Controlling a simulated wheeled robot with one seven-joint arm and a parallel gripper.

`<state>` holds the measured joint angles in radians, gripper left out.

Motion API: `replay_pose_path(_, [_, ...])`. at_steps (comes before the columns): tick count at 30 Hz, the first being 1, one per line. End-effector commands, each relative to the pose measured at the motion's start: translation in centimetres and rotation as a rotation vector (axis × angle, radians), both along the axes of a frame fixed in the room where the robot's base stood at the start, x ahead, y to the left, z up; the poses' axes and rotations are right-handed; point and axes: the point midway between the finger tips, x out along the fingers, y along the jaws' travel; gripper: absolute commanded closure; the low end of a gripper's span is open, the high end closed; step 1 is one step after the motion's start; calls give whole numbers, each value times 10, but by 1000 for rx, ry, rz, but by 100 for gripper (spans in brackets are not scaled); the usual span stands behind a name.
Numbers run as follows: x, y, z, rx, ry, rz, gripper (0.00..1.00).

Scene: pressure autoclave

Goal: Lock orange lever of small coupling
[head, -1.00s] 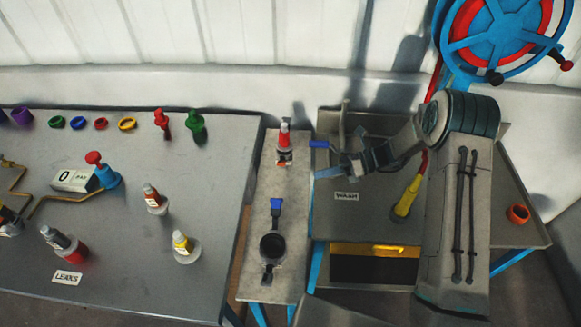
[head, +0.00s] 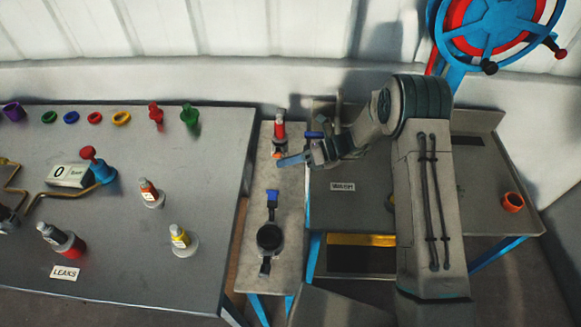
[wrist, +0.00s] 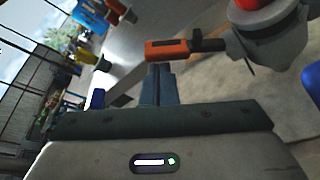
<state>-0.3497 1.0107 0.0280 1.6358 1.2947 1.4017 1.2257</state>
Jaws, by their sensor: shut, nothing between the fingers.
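The small coupling (head: 279,146) stands at the far end of the narrow grey bench, with a red cylinder (head: 280,129) on top. In the wrist view its grey body (wrist: 262,48) is at the upper right. The orange lever (wrist: 172,50) sticks out leftward from it on a dark arm. In the head view only a small orange patch of the lever (head: 277,155) shows. My gripper (head: 282,161) is shut and empty, its tips close beside the lever. In the wrist view the shut fingers (wrist: 157,85) point at the lever's underside; contact cannot be told.
A larger black coupling (head: 269,237) with a blue-tipped lever (head: 273,197) stands nearer on the bench. The left table (head: 110,220) holds bottles and a gauge. A blue-red wheel (head: 490,35) is at the upper right.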

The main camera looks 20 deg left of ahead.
Motion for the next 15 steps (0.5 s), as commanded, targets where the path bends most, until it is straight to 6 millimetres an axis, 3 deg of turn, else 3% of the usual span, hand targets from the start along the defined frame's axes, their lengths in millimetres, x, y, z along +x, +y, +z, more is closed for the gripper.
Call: replay_pose_path(15, [4, 1, 5, 1, 0, 1, 100])
